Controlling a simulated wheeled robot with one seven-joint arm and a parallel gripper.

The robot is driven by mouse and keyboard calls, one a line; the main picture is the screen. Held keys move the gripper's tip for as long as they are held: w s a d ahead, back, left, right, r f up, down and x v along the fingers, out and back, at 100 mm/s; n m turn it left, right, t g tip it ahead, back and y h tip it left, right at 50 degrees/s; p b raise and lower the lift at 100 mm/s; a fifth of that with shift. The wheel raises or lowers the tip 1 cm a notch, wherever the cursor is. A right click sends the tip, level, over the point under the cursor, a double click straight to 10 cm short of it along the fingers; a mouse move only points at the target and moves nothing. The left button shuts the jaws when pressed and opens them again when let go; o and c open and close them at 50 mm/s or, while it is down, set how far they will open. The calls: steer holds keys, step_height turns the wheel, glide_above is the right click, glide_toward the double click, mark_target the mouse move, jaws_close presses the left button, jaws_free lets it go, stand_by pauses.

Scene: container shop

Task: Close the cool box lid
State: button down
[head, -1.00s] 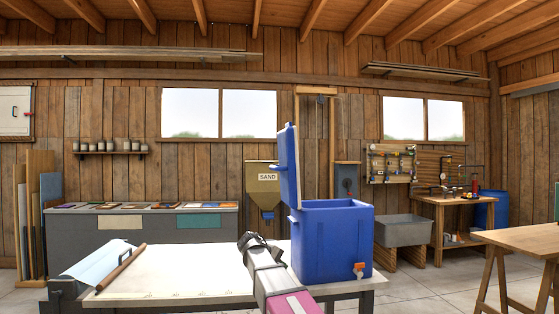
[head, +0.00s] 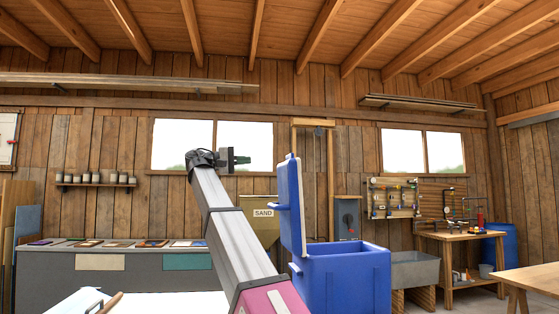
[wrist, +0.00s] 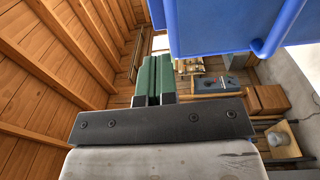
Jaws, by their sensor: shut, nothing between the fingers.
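The blue cool box (head: 345,277) stands on the right end of the white-topped table. A large blue surface (wrist: 215,22), which looks like part of the cool box or lid, fills the top right of that view.
A roll of paper (head: 82,301) lies on the table's left part. A sand hopper (head: 262,213), a grey sink (head: 414,270) and a wooden workbench (head: 462,238) stand along the back wall. The air above the box is clear.

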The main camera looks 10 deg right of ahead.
glide_toward(288, 157)
steer(key=d, duration=0.7)
steer(key=shift+w+d+r, duration=0.1)
steer(key=shift+d+r, duration=0.05)
steer(key=shift+d, duration=0.15)
